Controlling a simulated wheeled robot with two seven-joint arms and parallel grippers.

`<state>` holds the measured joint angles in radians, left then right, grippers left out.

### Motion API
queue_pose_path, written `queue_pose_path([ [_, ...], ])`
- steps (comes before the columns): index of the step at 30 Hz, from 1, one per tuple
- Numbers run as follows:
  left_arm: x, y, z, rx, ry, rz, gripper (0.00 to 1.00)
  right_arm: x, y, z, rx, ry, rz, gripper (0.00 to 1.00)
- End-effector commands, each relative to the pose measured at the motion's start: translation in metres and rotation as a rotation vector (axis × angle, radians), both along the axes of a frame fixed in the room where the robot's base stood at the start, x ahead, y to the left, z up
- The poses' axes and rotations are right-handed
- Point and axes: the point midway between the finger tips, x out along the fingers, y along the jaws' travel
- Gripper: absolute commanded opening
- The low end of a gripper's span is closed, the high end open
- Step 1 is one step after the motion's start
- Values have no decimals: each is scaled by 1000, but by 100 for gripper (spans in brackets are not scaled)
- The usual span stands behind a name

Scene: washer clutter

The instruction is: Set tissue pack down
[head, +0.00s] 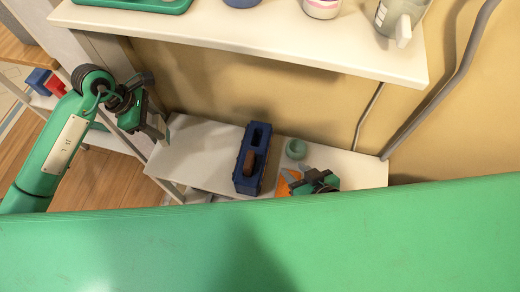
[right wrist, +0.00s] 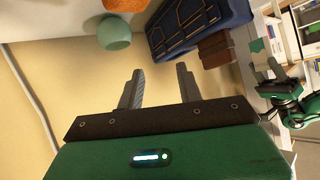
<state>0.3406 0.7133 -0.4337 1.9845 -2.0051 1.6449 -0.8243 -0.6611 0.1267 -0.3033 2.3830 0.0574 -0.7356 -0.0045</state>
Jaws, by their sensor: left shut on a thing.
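My left gripper (head: 152,130) is at the left end of the low white shelf, its fingers closed. In the right wrist view, a small teal-and-white thing (right wrist: 258,46) shows at the left gripper's fingertips (right wrist: 268,68); it looks like the tissue pack, held by them. In the head view the pack cannot be made out. My right gripper (right wrist: 160,75) is open and empty, its two fingers apart; in the head view it hovers over the right part of the low shelf.
The low shelf's left part is clear.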

Motion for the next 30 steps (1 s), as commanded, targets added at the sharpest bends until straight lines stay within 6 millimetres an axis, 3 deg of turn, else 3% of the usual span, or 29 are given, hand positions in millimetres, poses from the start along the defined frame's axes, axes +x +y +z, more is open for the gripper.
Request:
queue_pose_path([
  [8, 0, 0, -5, -1, 2, 0, 27, 0, 1, -1, 3, -5, 1, 36],
  [15, -1, 0, -48, -2, 4, 2, 27, 2, 12, -1, 49, -79, 7, 36],
  [30, 0, 0, -101, 0, 0, 1, 27, 4, 27, 5, 120, -188, 10, 36],
])
